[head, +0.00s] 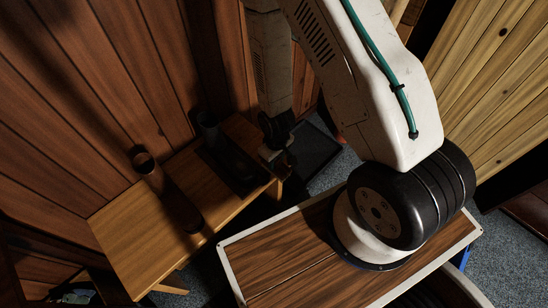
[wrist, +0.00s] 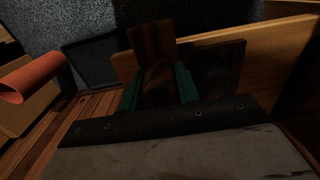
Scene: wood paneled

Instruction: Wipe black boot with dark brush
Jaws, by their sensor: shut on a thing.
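The black boot (head: 236,165) rests on the wooden bench in the head view, its shaft rising at the back and its foot toward the front right. My gripper (head: 274,150) is at the right end of the bench, close beside the boot. It is shut on the dark brush (head: 283,164), mostly hidden in shadow. In the wrist view the brush is a brown block (wrist: 155,50) between the green fingers of my gripper (wrist: 158,87). Its bristles are not clear. I cannot tell whether the brush touches the boot.
A dark mat (head: 308,150) lies on the grey carpet beyond the bench's right end. Wood-paneled walls (head: 85,90) close in behind. An orange-brown cylinder (wrist: 30,78) shows in the wrist view.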

